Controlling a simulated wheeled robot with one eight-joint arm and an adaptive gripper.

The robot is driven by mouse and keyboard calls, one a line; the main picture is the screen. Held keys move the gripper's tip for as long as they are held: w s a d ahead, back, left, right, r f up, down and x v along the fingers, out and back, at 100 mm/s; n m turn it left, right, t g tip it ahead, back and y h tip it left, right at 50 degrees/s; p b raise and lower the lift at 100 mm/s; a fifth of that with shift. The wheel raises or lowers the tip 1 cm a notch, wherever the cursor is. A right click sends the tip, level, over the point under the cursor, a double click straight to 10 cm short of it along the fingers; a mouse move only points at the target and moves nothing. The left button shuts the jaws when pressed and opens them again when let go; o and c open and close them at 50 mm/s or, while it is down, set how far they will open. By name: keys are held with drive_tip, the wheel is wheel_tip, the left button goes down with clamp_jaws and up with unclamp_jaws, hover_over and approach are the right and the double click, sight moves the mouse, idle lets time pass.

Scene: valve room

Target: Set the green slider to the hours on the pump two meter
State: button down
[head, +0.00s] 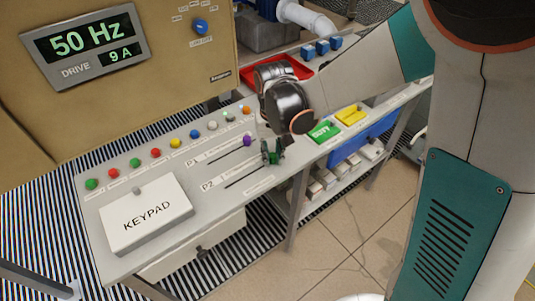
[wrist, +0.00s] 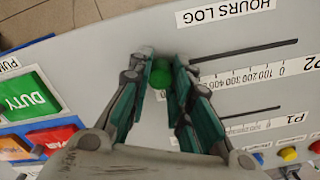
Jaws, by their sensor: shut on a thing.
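The green slider (wrist: 161,76) is a round green knob at the left end of the visible P2 slot (wrist: 250,48). My gripper (wrist: 163,66) has its fingers closed on either side of this knob. In the head view my gripper (head: 272,154) is at the right end of the P2 slot (head: 244,177), and I cannot make out the knob there clearly. A label reading HOURS LOG (wrist: 225,12) lies beside the slot. I see no meter labelled pump two.
A purple knob (head: 249,140) sits on the P1 slot near my gripper. A keypad box (head: 145,213) and a row of coloured buttons (head: 155,153) share the panel. Green (head: 324,130) and yellow (head: 350,115) blocks lie right. A drive display (head: 87,45) reads 50 Hz, 9 A.

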sight(273, 154)
drive_tip(key=shift+d, duration=0.15)
drive_tip(key=c, duration=1.4)
unclamp_jaws()
drive_tip(key=shift+w+d, duration=0.1)
drive_tip(key=shift+w, duration=0.05)
drive_tip(key=shift+r, duration=0.1)
wheel_tip(273, 154, up, 7)
drive_tip(key=shift+r, duration=0.15)
